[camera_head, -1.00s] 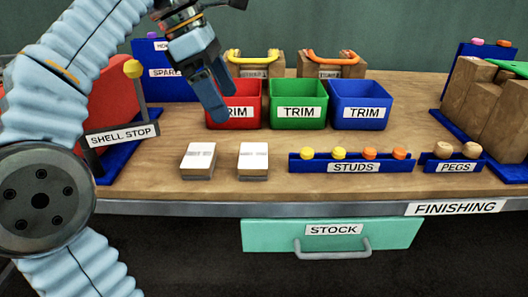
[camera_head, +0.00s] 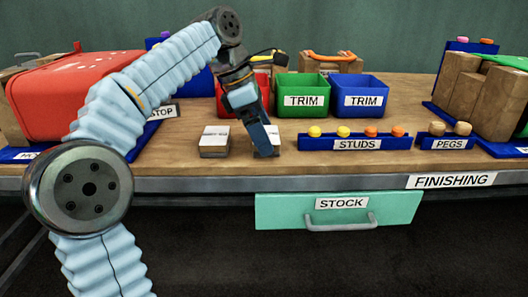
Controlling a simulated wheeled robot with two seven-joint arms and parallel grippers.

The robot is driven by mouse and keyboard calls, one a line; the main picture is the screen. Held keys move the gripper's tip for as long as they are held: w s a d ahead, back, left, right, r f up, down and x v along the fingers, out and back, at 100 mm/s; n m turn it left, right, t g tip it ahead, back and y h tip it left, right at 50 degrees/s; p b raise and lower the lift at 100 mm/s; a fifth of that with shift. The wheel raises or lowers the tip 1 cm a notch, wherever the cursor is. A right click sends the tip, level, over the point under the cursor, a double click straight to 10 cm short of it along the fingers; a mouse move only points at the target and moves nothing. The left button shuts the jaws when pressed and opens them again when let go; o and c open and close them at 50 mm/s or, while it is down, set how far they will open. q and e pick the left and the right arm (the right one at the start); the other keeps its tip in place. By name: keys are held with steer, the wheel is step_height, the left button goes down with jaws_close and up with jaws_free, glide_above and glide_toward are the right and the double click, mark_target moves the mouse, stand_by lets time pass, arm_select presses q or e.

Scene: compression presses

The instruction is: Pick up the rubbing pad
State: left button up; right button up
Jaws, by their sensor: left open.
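Two small white-topped blocks with grey bases lie side by side on the wooden bench, with print on top too small to read. The left block (camera_head: 214,141) is fully in view. The right block (camera_head: 273,150) is partly hidden behind my left gripper (camera_head: 265,150). I cannot tell which of them is the rubbing pad. My left gripper points down over the right block, open, with its fingertips at or just above it. I cannot tell whether they touch it. My right gripper is not in view.
Red, green (camera_head: 302,88) and blue (camera_head: 359,90) trim bins stand behind. A blue studs rack (camera_head: 310,144) is close right of the blocks, and a pegs rack (camera_head: 432,143) beyond it. A red press (camera_head: 70,95) is at left. The bench's front edge is clear.

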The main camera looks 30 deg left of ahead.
mark_target(273, 134)
arm_select(q)
steer(key=shift+f, duration=0.3)
steer(key=shift+r, duration=0.15)
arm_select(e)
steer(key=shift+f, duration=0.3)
arm_select(q)
steer(key=c, duration=0.7)
steer(key=shift+r, duration=0.1)
steer(key=shift+r+p, duration=0.3)
step_height(273, 134, up, 3)
steer(key=shift+d+r+p, duration=0.1)
steer(key=shift+d+p, duration=0.05)
steer(key=shift+p, duration=0.7)
steer(key=s+d+r, duration=0.2)
steer(key=s+r, duration=0.1)
steer(key=s, duration=0.1)
steer(key=s+d+r+p, duration=0.1)
steer(key=s+d+r, duration=0.1)
steer(key=s+r, duration=0.1)
steer(key=s+d+r, duration=0.3)
steer(key=s, duration=0.2)
steer(key=shift+d, duration=0.1)
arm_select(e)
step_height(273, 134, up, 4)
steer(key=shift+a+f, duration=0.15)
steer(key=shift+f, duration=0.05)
